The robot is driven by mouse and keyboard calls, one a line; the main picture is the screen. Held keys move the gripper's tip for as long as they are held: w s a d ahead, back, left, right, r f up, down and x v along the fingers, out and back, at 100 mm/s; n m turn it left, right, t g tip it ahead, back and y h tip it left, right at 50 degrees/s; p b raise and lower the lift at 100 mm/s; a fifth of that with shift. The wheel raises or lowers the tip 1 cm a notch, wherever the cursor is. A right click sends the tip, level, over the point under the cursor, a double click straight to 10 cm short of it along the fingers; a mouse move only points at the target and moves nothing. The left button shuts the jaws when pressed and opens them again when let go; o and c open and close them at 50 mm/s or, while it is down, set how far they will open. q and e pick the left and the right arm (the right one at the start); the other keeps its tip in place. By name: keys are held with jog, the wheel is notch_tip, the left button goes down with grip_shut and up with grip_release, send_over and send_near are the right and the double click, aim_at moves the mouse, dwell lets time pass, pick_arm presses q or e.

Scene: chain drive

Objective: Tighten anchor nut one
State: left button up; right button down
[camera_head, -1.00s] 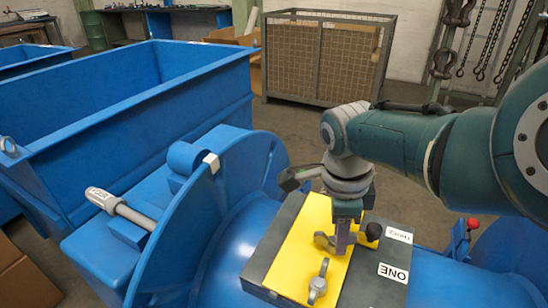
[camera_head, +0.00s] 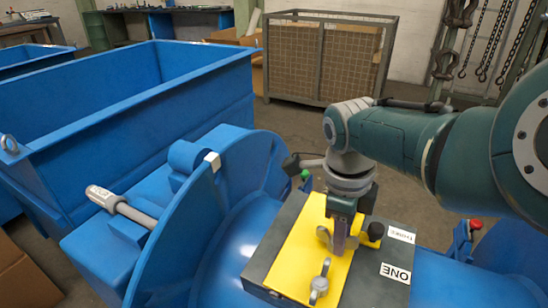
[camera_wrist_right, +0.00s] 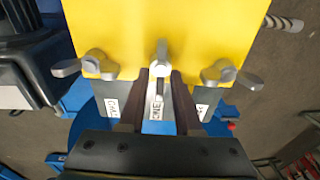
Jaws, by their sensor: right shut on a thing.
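My right gripper (camera_head: 338,245) points down at the yellow plate (camera_head: 292,262) on the blue drum-shaped housing. It is shut on a grey wing nut (camera_head: 323,236), whose near wing shows beside the fingers. In the right wrist view, my right gripper (camera_wrist_right: 160,100) has this middle wing nut (camera_wrist_right: 161,52) between its dark fingers, in line with a label that reads ONE. A second grey wing nut (camera_head: 320,285) stands free, nearer in the head view. Wing nuts also flank the fingers at left (camera_wrist_right: 92,65) and right (camera_wrist_right: 220,72) in the wrist view. My left gripper is out of view.
A grey-handled tool (camera_head: 120,205) lies on the blue ledge at left. A round blue flange (camera_head: 200,225) rises between it and the plate. A blue bin (camera_head: 130,100) and a mesh crate (camera_head: 325,60) stand behind.

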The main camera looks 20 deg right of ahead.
jog(key=shift+a, duration=0.1)
jog(key=c, duration=0.9)
grip_release()
jog(key=r+p, duration=0.2)
jog(key=r, duration=0.1)
jog(key=r+p, duration=0.2)
jog(key=r, duration=0.1)
jog(key=a+r+p, duration=0.1)
jog(key=r, duration=0.3)
jog(key=shift+w+p, duration=0.1)
jog(key=shift+p, duration=0.3)
